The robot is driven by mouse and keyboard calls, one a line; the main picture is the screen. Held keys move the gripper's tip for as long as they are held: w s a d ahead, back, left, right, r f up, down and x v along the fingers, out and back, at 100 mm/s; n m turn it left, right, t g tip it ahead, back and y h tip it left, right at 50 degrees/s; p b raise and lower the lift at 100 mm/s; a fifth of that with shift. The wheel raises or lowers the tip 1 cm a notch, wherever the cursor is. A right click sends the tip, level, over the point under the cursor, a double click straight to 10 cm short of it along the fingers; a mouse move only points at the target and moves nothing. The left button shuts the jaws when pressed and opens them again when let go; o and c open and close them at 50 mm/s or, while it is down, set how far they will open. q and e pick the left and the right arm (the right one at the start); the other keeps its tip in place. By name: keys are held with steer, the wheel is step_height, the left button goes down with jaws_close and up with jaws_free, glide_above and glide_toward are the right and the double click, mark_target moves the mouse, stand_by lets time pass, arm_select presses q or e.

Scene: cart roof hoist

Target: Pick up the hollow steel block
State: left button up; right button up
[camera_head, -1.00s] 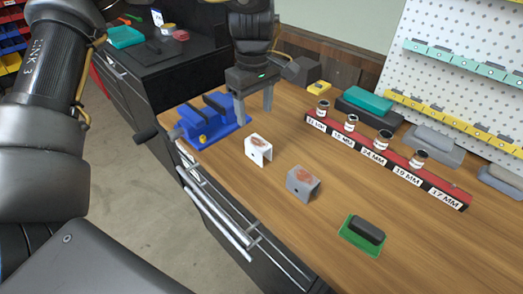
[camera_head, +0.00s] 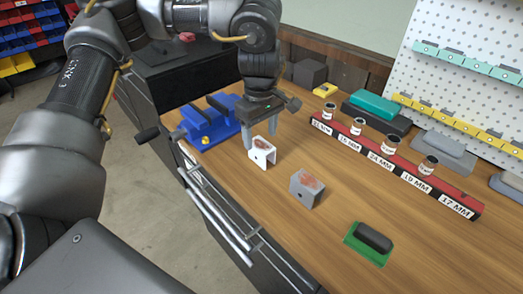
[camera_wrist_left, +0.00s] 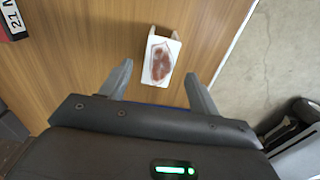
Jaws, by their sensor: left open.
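Two hollow blocks, each with a reddish-brown patch on top, stand on the wooden bench. The white block (camera_head: 261,155) is nearer the vise; the grey, steel-looking block (camera_head: 304,192) stands to its right and nearer the front. My left gripper (camera_head: 260,130) points down, open and empty, just above and behind the white block. In the left wrist view the white block (camera_wrist_left: 161,58) lies just beyond and between the spread fingertips (camera_wrist_left: 159,72). The grey block is not visible there. My right gripper is not in view.
A blue vise (camera_head: 209,122) stands close to the left of the gripper. A red socket rail (camera_head: 400,168) with several sockets runs behind the blocks. A black-handled green item (camera_head: 357,252) lies front right. The bench's front edge is near the blocks.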

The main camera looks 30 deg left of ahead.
mark_target(262, 144)
arm_select(q)
step_height(262, 144, down, 5)
steer(key=shift+d+r+p, duration=0.15)
steer(key=shift+p, duration=0.4)
steer(key=c, duration=1.2)
steer(key=shift+r, duration=0.15)
steer(key=shift+c, duration=0.2)
steer(key=shift+w+r, duration=0.1)
steer(key=shift+r, duration=0.15)
step_height(262, 144, up, 2)
steer(key=shift+r, duration=0.1)
steer(key=s+a+r+b, duration=0.1)
steer(key=s+a+r, duration=0.1)
steer(key=s+r, duration=0.3)
steer(key=s+a+r+b, duration=0.1)
steer(key=s+a+r, duration=0.1)
steer(key=s+r, duration=0.3)
steer(key=s, duration=0.3)
steer(key=shift+s+a, duration=0.2)
steer(key=shift+a, duration=0.1)
